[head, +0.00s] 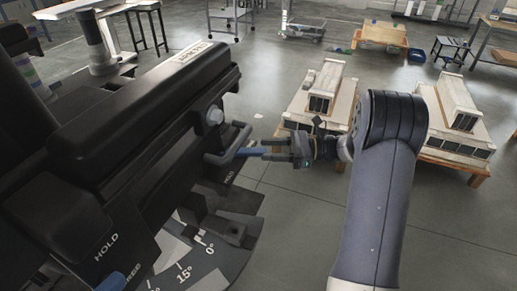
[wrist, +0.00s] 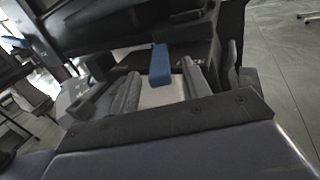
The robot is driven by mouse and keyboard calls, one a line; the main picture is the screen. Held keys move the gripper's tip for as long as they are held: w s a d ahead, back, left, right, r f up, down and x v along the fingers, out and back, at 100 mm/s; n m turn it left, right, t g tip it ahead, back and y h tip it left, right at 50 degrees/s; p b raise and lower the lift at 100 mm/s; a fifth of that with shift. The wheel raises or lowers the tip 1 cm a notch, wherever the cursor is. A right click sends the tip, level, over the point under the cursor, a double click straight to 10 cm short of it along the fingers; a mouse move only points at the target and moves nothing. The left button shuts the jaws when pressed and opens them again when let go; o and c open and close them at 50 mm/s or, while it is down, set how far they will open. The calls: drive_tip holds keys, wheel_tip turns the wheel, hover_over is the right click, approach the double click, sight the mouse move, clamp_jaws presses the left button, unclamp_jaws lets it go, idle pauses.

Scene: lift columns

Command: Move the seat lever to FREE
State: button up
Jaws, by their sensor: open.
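The seat (head: 130,110) is a black padded unit filling the left of the head view. A bent grey lever (head: 222,158) with a blue end (head: 248,152) sticks out from its right side; the blue end (wrist: 161,64) also shows in the wrist view. My gripper (head: 268,149) is open at the blue end, which lies between its two fingers (wrist: 160,82) in the wrist view. I cannot tell whether the fingers touch it. A small label beside the lever is partly hidden. A second blue handle (head: 111,283) shows at the lower left, near white HOLD and FREE lettering.
An angle scale (head: 185,272) marked 0° and 15° is below the seat. Pallets with pale block-like parts (head: 319,95) (head: 457,115) stand behind and to the right of my arm. Open grey floor (head: 290,225) lies right of the seat.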

sight(256, 150)
drive_tip(key=d, duration=0.6)
drive_tip(key=shift+s+d, duration=0.2)
drive_tip(key=shift+s, duration=0.05)
drive_tip(key=a, duration=1)
drive_tip(key=shift+w+a, duration=0.4)
drive_tip(key=shift+f+b, duration=0.1)
drive_tip(key=shift+b, duration=0.2)
drive_tip(key=shift+s+t, duration=0.2)
drive_tip(key=shift+t, duration=0.1)
drive_tip(key=shift+w, duration=0.1)
